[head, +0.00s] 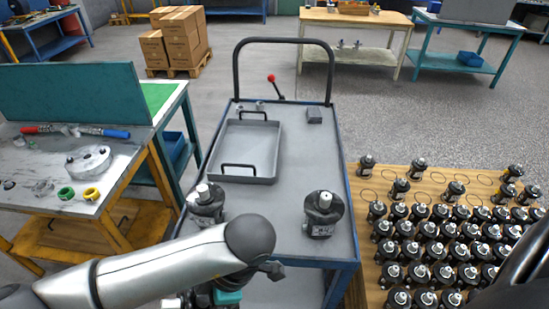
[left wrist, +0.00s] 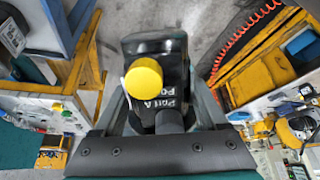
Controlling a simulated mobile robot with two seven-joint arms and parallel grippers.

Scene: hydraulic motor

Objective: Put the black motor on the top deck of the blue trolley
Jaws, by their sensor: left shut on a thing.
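The blue trolley (head: 352,225) stands in the middle of the head view, with a grey top deck (head: 305,160). Two black motors with metal shafts stand upright on its near end, one at left (head: 206,205) and one at right (head: 322,214). My left gripper (left wrist: 163,105) is shut on a black motor (left wrist: 175,70) with a yellow cap and white lettering, seen in the left wrist view. In the head view my left forearm crosses low in front of the trolley's near edge and hides most of that gripper and the held motor. My right gripper is not in view.
A grey tray (head: 244,152) takes the deck's left side; a small grey block (head: 314,116) lies near the handle (head: 236,70). A pallet (head: 369,285) with many black motors stands at right, a workbench (head: 40,185) at left.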

